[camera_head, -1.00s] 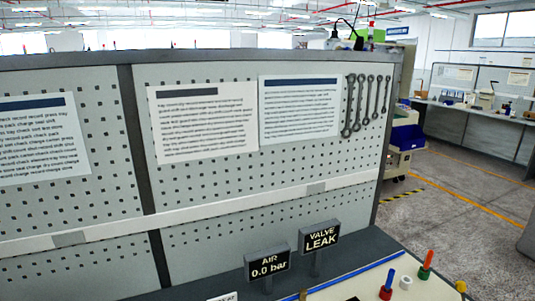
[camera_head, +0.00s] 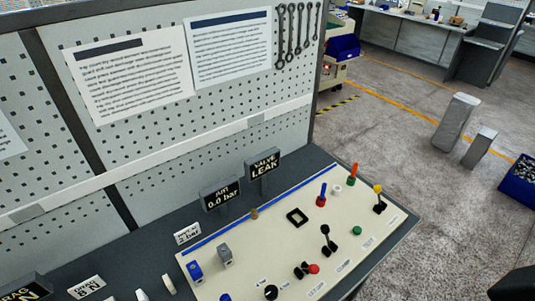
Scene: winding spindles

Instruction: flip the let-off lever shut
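A cream control panel lies on the dark bench. Near its front edge is a small lever with a red knob (camera_head: 313,268) and a dark base, beside a label that seems to read LET OFF (camera_head: 316,291). The lever leans low to the right; I cannot tell whether this is open or shut. A black lever (camera_head: 326,238) stands upright behind the CLAMP label (camera_head: 343,265). A lever with a yellow knob (camera_head: 378,189) stands farther right.
Signs reading AIR 0.0 bar (camera_head: 221,195) and VALVE LEAK (camera_head: 263,167) stand behind the panel. A black shape (camera_head: 515,285) fills the bottom right corner.

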